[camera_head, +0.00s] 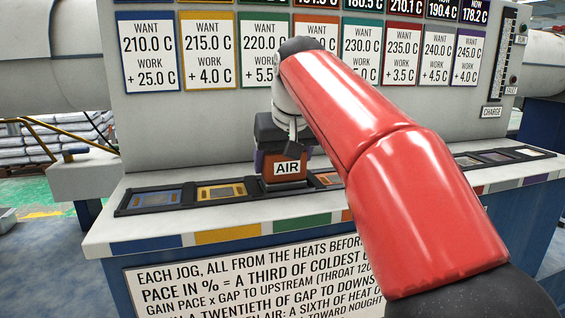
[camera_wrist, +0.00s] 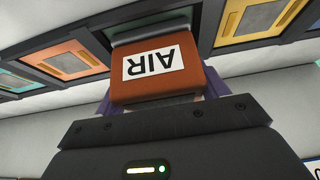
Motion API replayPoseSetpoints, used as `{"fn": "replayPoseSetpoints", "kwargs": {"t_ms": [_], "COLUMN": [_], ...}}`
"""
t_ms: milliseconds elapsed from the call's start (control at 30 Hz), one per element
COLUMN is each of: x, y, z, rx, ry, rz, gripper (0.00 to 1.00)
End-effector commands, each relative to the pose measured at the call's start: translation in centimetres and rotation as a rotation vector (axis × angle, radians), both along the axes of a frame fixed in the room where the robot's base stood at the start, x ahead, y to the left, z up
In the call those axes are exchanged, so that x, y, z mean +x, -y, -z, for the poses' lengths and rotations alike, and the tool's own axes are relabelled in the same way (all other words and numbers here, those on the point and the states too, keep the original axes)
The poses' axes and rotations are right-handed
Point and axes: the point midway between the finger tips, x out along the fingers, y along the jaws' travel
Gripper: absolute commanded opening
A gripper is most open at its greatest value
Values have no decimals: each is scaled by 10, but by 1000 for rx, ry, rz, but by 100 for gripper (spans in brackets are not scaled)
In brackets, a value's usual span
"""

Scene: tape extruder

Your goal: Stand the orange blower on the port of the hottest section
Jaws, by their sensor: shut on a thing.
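The orange blower (camera_head: 287,169), a block labelled AIR, is upright at the third place of the port row, between the yellow port (camera_head: 221,191) and the orange port (camera_head: 327,179). It covers the port there, above the green stripe; I cannot tell if it rests or hovers. My gripper (camera_wrist: 158,100) is shut on the blower, its purple fingers at both sides. The red-bordered panel reads NOW 210.1 (camera_head: 407,8), the teal one 180.5 (camera_head: 363,5), the last two 190.4 and 178.2. The readings further left are cut off.
A blue port (camera_head: 157,199) lies at the far left; grey and dark ports (camera_head: 495,156) lie at the right. My arm hides the middle ports. WANT cards (camera_head: 208,50) line the wall behind. A text board (camera_head: 240,275) is on the front below the ledge.

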Motion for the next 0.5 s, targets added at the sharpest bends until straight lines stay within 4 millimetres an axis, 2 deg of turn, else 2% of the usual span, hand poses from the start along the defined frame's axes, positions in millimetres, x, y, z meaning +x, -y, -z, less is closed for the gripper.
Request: {"fn": "replayPoseSetpoints", "kwargs": {"t_ms": [67,100,267,500], "x": [0,0,0,0], "y": [0,0,0,0], "z": [2,3,2,2], "rx": [1,0,0,0], "ry": [3,0,0,0], "rz": [1,0,0,0], "gripper": [21,75,94,94]}}
